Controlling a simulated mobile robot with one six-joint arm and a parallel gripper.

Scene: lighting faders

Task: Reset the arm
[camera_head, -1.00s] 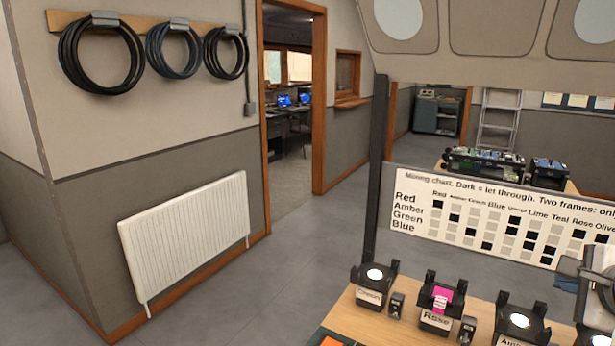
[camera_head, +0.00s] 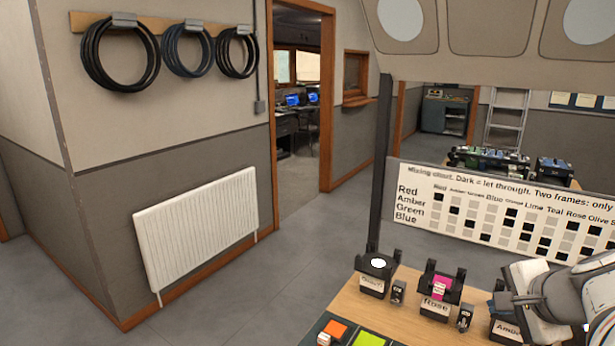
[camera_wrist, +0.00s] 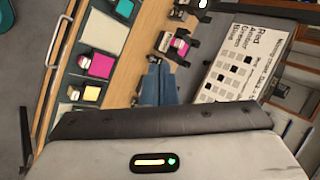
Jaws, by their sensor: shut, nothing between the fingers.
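My arm, white and grey, reaches in from the right edge in the head view. My gripper (camera_head: 503,290) is over the right part of the table, in front of the Amber stand (camera_head: 505,329), which it partly hides. In the wrist view the blue fingers of my gripper (camera_wrist: 159,68) are together with nothing between them, above the wooden table. The Rose stand (camera_head: 436,291) holds a pink sheet and is left of my gripper. Another black stand (camera_head: 376,275) with a bright white disc is farther left; its label is blurred.
A mixing chart (camera_head: 480,240) stands behind the stands. Small black units sit beside the stands. The floor at left is clear.

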